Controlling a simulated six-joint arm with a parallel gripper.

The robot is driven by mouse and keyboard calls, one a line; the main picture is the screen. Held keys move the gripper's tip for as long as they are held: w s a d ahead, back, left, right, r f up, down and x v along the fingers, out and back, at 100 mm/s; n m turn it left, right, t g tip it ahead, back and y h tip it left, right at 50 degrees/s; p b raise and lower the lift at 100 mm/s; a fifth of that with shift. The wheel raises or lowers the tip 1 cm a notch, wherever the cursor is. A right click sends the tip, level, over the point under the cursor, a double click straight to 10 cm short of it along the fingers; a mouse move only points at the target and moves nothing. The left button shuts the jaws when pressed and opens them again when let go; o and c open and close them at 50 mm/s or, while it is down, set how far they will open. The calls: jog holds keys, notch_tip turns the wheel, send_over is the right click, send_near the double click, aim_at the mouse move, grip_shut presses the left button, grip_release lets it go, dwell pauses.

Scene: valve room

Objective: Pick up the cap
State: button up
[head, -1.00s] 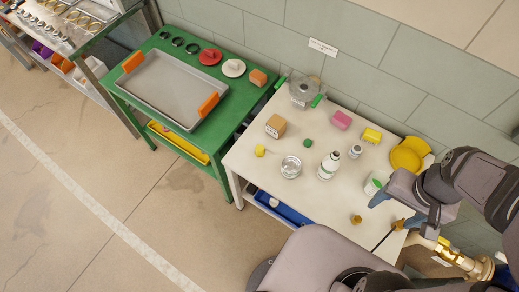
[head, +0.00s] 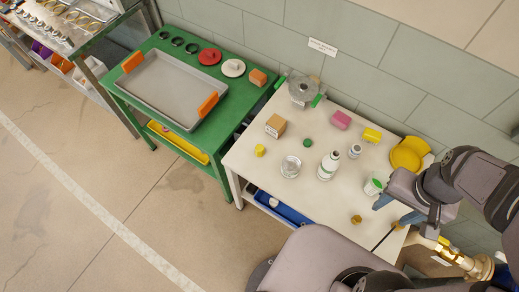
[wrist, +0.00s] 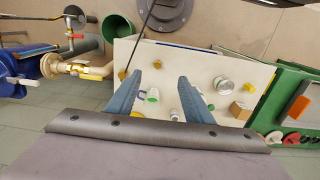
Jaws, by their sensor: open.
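A small dark green round piece (head: 308,142), which looks like a cap, lies on the cream table (head: 250,172) near its middle. It also shows small in the wrist view (wrist: 210,107). A small brass-coloured piece (head: 356,219) stands near the table's front right; I cannot tell whether it is a cap too. My gripper (wrist: 160,76) is open, with its two blue fingers apart and nothing held between them. In the head view my gripper (head: 392,209) is at the table's right end, well away from the green piece.
A green table (head: 224,145) with a grey tray is left. Pipes (wrist: 90,70) run beside my gripper.

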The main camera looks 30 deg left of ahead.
notch_tip(320, 180, up, 5)
jog(key=w+a+f+n+t+y+b, duration=0.2)
jog(key=w+a+f+n+t+b, duration=0.15)
jog(key=w+a+b, duration=0.5)
notch_tip(320, 180, up, 4)
jog(key=n+t+y+b, duration=0.4)
jog(key=t+y+b, duration=0.5)
jog(key=b, duration=0.9)
send_over(260, 153)
jog(key=s+d, duration=0.2)
jog(key=d, duration=0.1)
jog(key=shift+m+t+h, duration=0.35)
jog(key=shift+t+h, duration=0.25)
jog(key=shift+t, duration=0.35)
jog(key=s+f+b, duration=0.1)
jog(key=f, duration=1.1)
jog(key=s+f+b, duration=0.1)
jog(key=f, duration=1.2)
jog(key=f+b, duration=0.1)
jog(key=f, duration=1.2)
jog(key=shift+s+a+f, duration=0.1)
jog(key=shift+s+f, duration=0.1)
jog(key=shift+s, duration=0.2)
jog(key=shift+p+x, duration=0.95)
jog(key=shift+x, duration=2.7)
jog(key=shift+w, duration=0.1)
